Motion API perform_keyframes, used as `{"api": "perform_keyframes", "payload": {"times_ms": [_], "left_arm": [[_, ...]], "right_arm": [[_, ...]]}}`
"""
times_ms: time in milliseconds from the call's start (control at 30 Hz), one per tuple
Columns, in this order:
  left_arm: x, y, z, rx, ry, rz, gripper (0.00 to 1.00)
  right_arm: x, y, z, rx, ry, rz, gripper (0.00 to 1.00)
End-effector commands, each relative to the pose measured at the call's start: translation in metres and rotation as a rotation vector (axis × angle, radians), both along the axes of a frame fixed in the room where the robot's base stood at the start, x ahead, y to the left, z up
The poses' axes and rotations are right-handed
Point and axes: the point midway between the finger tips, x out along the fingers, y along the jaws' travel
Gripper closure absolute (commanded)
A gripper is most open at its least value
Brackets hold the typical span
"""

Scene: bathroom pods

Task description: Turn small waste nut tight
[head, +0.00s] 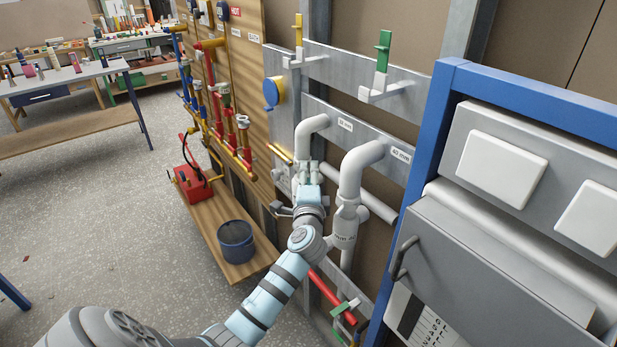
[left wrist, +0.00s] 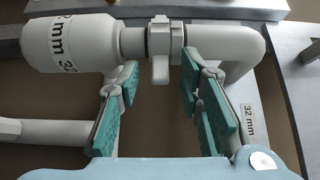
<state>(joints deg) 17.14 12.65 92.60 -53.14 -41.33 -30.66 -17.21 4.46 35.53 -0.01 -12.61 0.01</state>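The small waste nut (left wrist: 161,50) is a pale grey ring with a protruding lug, on the white 32 mm waste pipe (left wrist: 235,45). The 32 mm trap body (left wrist: 65,45) is beside it. My left gripper (left wrist: 158,82) is open, its teal pads on either side of the nut's lug with clear gaps. In the head view my left gripper (head: 308,172) reaches the small waste pipe (head: 309,128) and hides most of the nut and trap there. My right gripper is not in view.
The larger 40 mm waste pipe (head: 361,158) stands close right of my left arm. A blue-framed cabinet (head: 436,130) is farther right. A wooden shelf (head: 213,222) holds a dark bucket (head: 236,241) and a red box (head: 192,186). Floor at left is open.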

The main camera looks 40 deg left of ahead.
Motion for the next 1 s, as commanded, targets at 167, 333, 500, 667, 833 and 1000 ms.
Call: {"api": "perform_keyframes", "payload": {"times_ms": [167, 333, 500, 667, 833, 1000], "left_arm": [[-0.004, -0.004, 0.000, 0.000, 0.000, -0.001, 0.67], [-0.033, -0.026, -0.001, -0.004, 0.000, -0.003, 0.67], [-0.072, -0.054, -0.001, -0.004, 0.001, -0.001, 0.67], [-0.092, -0.070, -0.001, -0.001, 0.000, -0.001, 0.67], [-0.096, -0.072, 0.000, 0.001, 0.001, 0.000, 0.67], [-0.095, -0.073, -0.004, -0.005, 0.006, -0.004, 0.67]], "right_arm": [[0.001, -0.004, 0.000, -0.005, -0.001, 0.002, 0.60], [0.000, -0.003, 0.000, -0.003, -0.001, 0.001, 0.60], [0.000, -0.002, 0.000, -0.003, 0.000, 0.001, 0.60], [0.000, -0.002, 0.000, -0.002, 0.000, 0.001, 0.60], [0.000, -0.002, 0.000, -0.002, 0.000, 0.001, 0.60], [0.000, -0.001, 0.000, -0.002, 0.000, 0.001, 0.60]]}}
